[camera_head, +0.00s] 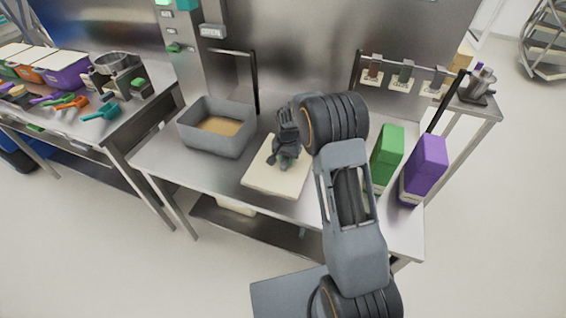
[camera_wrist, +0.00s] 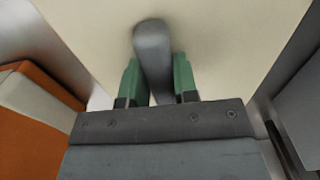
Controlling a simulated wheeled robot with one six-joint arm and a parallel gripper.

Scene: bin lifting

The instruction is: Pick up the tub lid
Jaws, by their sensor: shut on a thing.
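The tub lid (camera_head: 262,178) is a flat cream rectangle with a grey handle on top. In the head view it is at the middle of the steel table, below my gripper (camera_head: 284,160). In the wrist view the cream lid (camera_wrist: 225,50) fills most of the picture. My gripper's green fingers (camera_wrist: 157,85) are shut on its grey handle (camera_wrist: 152,45), one on each side. My arm hides the lid's right part in the head view. I cannot tell whether the lid rests on something or hangs just above it.
A grey bin (camera_head: 217,127) with tan contents stands left of the lid. A green box (camera_head: 387,153) and a purple box (camera_head: 424,166) stand on the right, beyond my arm. An orange box (camera_wrist: 35,110) shows at the wrist view's left. A rack (camera_head: 405,70) stands at the back right.

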